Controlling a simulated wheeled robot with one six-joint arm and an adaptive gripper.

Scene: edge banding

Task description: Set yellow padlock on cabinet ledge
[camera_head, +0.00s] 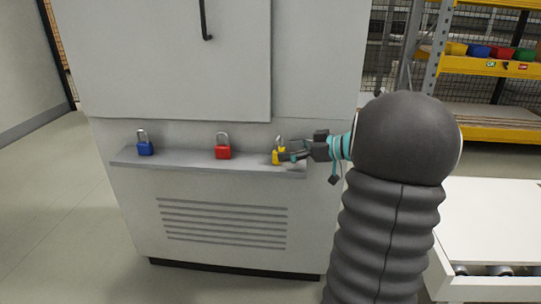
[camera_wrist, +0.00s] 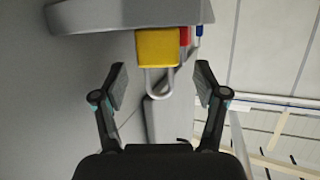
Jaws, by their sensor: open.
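The yellow padlock (camera_head: 278,157) stands upright at the right end of the cabinet ledge (camera_head: 190,160) in the head view, its shackle up. It is partly covered by my gripper (camera_head: 285,150). In the wrist view the yellow padlock (camera_wrist: 157,47) rests on the ledge (camera_wrist: 105,15), with its shackle toward me. My open gripper (camera_wrist: 160,82) has one finger on each side of the shackle, with gaps visible on both sides. No grip on the padlock shows.
A red padlock (camera_head: 223,150) and a blue padlock (camera_head: 145,147) stand to the left on the same ledge. The grey cabinet (camera_head: 215,190) rises behind the ledge. A white-topped table (camera_head: 490,215) and yellow shelving (camera_head: 490,67) are at the right.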

